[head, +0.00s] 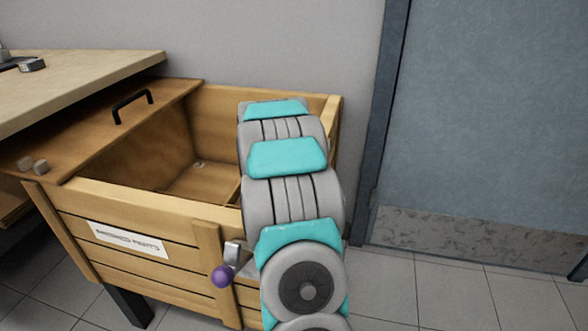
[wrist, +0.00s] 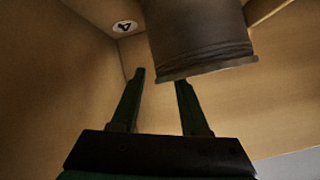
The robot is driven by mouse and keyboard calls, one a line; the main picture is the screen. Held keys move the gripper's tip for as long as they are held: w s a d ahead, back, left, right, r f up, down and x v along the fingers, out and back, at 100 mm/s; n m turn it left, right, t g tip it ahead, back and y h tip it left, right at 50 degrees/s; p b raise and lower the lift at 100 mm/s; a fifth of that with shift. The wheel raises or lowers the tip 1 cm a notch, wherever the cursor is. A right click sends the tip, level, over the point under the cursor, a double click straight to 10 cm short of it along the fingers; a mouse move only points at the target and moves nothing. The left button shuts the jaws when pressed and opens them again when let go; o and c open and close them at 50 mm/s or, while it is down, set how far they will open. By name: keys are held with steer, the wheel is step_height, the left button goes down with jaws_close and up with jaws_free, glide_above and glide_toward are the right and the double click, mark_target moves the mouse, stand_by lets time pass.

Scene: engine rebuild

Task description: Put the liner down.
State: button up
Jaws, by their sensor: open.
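The liner (wrist: 198,38) is a dark grey-brown cylinder with ridges near its lower rim, at the top of the wrist view. Its upper part is cut off by the picture edge. My gripper (wrist: 160,78) is open, with its two dark green fingers apart and nothing visible between them. The liner is beyond the fingertips and to the right; the right fingertip comes up close to its rim. I cannot tell whether they touch. Wooden walls surround both. In the head view my arm reaches into the wooden crate (head: 153,222), and it hides the gripper and liner.
A wooden lid (head: 85,135) with a black handle (head: 132,105) lies at the crate's left. A purple knob (head: 222,276) sticks out in front. A workbench (head: 75,75) stands at the left, a blue door (head: 490,110) at the right. A round marking (wrist: 124,27) shows inside the crate.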

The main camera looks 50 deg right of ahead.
steer(key=shift+r, duration=0.15)
steer(key=v, duration=1.2)
stand_by(1.2)
